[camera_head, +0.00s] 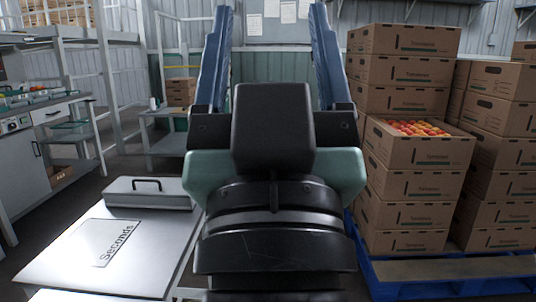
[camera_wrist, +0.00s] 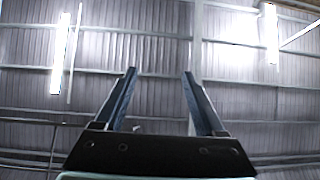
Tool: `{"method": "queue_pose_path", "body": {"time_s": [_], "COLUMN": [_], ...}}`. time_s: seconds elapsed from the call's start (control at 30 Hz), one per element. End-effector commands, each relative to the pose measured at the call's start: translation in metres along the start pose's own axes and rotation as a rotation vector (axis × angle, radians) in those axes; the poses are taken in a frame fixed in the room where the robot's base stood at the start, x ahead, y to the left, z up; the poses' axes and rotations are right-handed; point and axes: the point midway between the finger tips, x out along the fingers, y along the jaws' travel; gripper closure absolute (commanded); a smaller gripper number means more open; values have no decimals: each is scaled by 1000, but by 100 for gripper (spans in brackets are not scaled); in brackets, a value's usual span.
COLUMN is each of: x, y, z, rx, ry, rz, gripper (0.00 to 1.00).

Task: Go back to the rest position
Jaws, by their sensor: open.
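My gripper (camera_head: 269,45) is raised in front of the head camera, with its two blue fingers pointing up and spread wide apart. In the wrist view my gripper (camera_wrist: 159,80) is open, and nothing is between the fingers. Behind the fingers the wrist view shows only the corrugated metal ceiling (camera_wrist: 160,60) with beams and strip lights. My dark wrist and arm hide the middle of the head view.
A metal table (camera_head: 70,262) with a "Seconds" plate and a lidded grey box (camera_head: 148,194) is at left. Stacked tomato cartons (camera_head: 408,185) stand on a blue pallet (camera_head: 440,289) at right, close to my arm. A workbench (camera_head: 168,144) stands behind.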

Motion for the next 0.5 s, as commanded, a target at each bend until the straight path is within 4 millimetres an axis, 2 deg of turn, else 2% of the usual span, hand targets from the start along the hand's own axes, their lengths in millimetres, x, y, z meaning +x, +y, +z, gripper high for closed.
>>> {"method": "queue_pose_path", "body": {"time_s": [0.03, 0.07, 0.1, 0.5], "x": [-11, 8, 21, 104], "y": [-3, -2, -1, 2], "z": [-38, -51, -61, -150], "rx": [30, 29, 28, 26], "ry": [110, 96, 85, 79], "rz": [7, 9, 9, 8], "gripper": [28, 28, 28, 28]}}
